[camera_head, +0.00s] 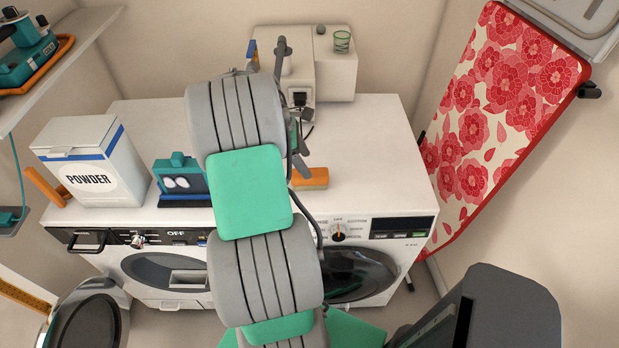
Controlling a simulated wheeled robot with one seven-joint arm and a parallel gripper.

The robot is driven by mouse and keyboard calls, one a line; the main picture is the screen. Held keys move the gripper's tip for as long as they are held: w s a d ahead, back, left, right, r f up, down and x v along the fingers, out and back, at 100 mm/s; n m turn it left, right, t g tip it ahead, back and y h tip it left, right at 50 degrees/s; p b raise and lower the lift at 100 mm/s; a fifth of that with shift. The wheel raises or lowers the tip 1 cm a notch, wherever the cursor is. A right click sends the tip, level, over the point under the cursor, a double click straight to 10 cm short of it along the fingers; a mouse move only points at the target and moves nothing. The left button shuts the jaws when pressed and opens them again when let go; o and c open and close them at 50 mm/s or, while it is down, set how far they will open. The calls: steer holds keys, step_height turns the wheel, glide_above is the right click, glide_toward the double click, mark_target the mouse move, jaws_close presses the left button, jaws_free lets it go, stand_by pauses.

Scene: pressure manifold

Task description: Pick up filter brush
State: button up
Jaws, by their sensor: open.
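An orange-brown block (311,177) with a paler lower edge lies on the white worktop, just right of my arm. It looks like a brush, but I cannot tell for sure that it is the filter brush. My gripper (301,152) is open, above the worktop and just behind this block in the picture. It is partly hidden by my grey and green arm, and nothing shows between its fingers.
A powder box (92,165) and a teal item with a dark blue base (182,184) stand at left. A white machine (312,62) with a green-striped glass (342,41) is at the back. A floral ironing board (505,95) leans at right. The right worktop is clear.

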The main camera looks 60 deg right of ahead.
steer(key=x, duration=0.3)
steer(key=p+x, duration=0.1)
steer(key=shift+s+a+f, duration=0.1)
steer(key=shift+a+f, duration=0.1)
steer(key=shift+a, duration=0.15)
steer(key=shift+s+d+f, duration=0.1)
steer(key=shift+d+f, duration=0.05)
steer(key=shift+f, duration=0.3)
steer(key=shift+f, duration=0.25)
jaws_close()
stand_by(0.4)
